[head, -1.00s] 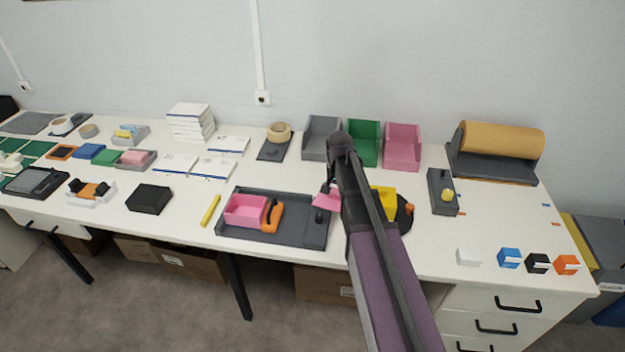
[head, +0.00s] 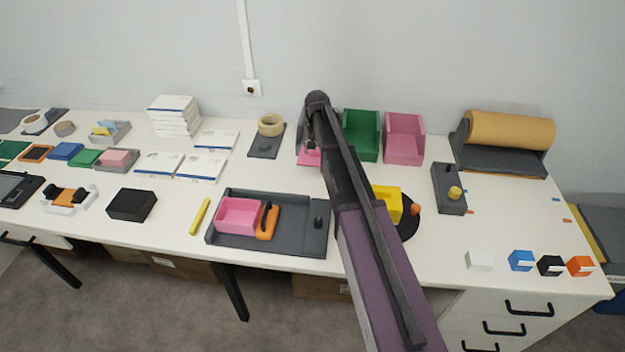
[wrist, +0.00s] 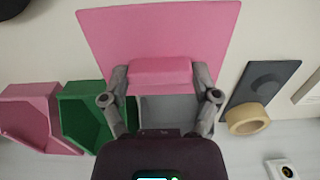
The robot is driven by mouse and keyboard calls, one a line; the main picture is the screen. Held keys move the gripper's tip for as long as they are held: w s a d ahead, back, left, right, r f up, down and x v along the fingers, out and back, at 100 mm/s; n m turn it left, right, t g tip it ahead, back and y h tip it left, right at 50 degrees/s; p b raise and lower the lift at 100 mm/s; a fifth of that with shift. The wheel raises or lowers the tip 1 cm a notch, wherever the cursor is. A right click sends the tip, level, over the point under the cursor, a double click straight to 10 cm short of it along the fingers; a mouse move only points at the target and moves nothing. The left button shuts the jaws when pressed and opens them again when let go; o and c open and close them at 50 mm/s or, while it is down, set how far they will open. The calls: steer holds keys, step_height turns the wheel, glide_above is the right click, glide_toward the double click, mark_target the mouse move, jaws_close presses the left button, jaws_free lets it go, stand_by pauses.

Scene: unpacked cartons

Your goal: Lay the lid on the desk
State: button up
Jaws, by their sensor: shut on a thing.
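The lid (wrist: 160,30) is a flat pink plate with a raised pink block handle. My gripper (wrist: 160,82) is shut on that handle, one finger on each side. In the head view a small part of the pink lid (head: 308,157) shows left of my arm, in front of the grey bin; my arm hides most of it and the fingers. The lid is in the air over the back of the white desk (head: 270,180). An open pink box (head: 237,214) sits in the dark grey tray (head: 290,240) at the front edge.
Green (head: 361,135) and pink (head: 404,138) bins stand at the back, beside the grey bin (wrist: 170,112). A tape roll on a dark stand (head: 265,145) is left of them. An orange-handled tool (head: 267,221) lies in the tray. Bare desk shows between tray and back items.

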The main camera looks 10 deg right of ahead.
steer(key=shift+a, duration=0.1)
steer(key=shift+a+f+b, duration=0.1)
steer(key=shift+f+b, duration=0.55)
steer(key=shift+f, duration=0.05)
steer(key=b, duration=0.5)
glide_above(315, 180)
step_height(315, 180, down, 5)
steer(key=shift+f+b, duration=1.85)
steer(key=shift+f, duration=0.05)
steer(key=shift+f, duration=0.1)
steer(key=o, duration=1)
steer(key=shift+c, duration=0.2)
steer(key=shift+r, duration=0.2)
